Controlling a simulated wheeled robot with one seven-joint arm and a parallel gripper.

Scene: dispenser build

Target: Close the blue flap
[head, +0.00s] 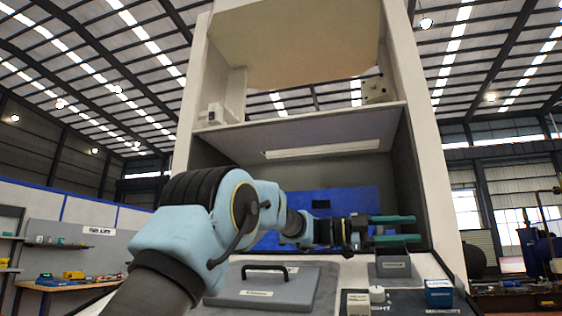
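The blue flap (354,202) is a flat blue panel at the back of the dispenser's lower bay. My arm crosses in front of it and hides part of it, so I cannot tell how far open it stands. My gripper (413,229) points to the right, in front of the bay's right side. Its two green fingers are apart with nothing between them.
The dispenser's pale side posts (432,130) frame the bay. A grey lid with a black handle (265,288) lies on the front counter.

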